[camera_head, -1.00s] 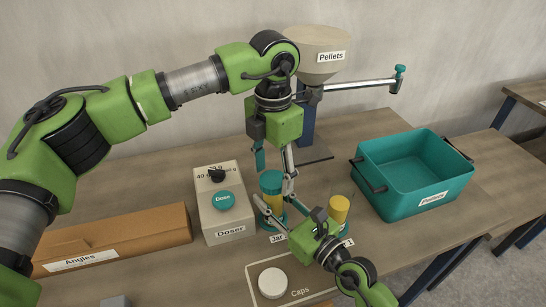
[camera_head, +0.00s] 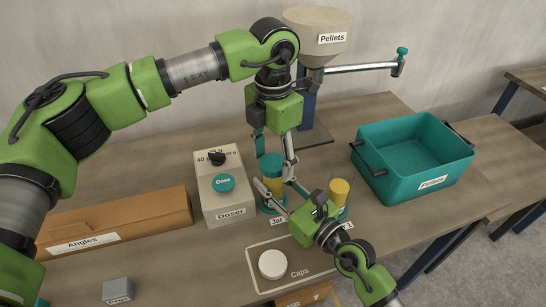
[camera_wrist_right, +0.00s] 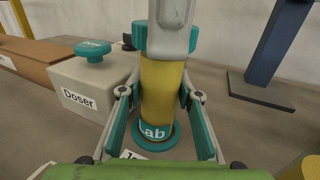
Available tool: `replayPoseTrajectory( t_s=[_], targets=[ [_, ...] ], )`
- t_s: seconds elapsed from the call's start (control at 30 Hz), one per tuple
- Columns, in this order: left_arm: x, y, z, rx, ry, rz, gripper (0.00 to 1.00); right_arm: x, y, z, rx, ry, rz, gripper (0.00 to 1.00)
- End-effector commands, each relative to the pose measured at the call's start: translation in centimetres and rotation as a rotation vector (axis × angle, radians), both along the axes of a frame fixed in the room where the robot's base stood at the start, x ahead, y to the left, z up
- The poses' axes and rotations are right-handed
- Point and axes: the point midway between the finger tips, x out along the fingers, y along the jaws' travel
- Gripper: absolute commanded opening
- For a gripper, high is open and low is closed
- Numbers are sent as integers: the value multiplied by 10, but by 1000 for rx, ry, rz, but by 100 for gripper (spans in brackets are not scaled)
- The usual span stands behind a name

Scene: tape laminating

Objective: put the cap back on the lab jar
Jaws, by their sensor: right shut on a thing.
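The lab jar (camera_wrist_right: 160,95) stands upright, with yellow contents and the word "Lab" near its foot. It also shows in the head view (camera_head: 270,188). The teal cap (camera_wrist_right: 142,38) sits at the jar's top, in line with it; whether it is fully seated I cannot tell. My right gripper (camera_wrist_right: 163,105) is shut on the jar's body, one teal finger on each side. My left gripper (camera_head: 274,152) points down at the cap with its fingers beside it. One finger hides part of the cap in the right wrist view. Its grip on the cap is unclear.
The grey doser (camera_head: 222,190) stands left of the jar. A second yellow-filled container (camera_head: 340,190) is close on the right. A white cap (camera_head: 272,264) lies on the Caps mat (camera_head: 300,258) in front. The teal Pellets crate (camera_head: 415,165) stands right, the Pellets hopper (camera_head: 313,40) behind.

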Motion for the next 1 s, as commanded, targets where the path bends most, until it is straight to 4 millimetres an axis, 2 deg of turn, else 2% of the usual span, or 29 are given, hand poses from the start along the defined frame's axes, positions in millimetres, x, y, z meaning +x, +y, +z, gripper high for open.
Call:
replayPoseTrajectory(
  t_s=[0.3, 0.43, 0.57, 0.8, 1.0],
  targets=[
    [0, 0, 0, 0, 0, 0, 60, 0, 0, 0, 0, 0, 0, 0],
    [0, 0, 9, -1, -2, 0, 60, 0, 0, 0, 0, 0, 0, 0],
    [1, -1, 30, -1, -5, 0, 60, 0, 0, 0, 0, 0, 0, 0],
    [1, -1, 82, 0, -3, 1, 60, 0, 0, 0, 0, 0, 0, 0],
    [1, 0, 111, 0, -1, 1, 60, 0, 0, 0, 0, 0, 0, 0]
  ],
)
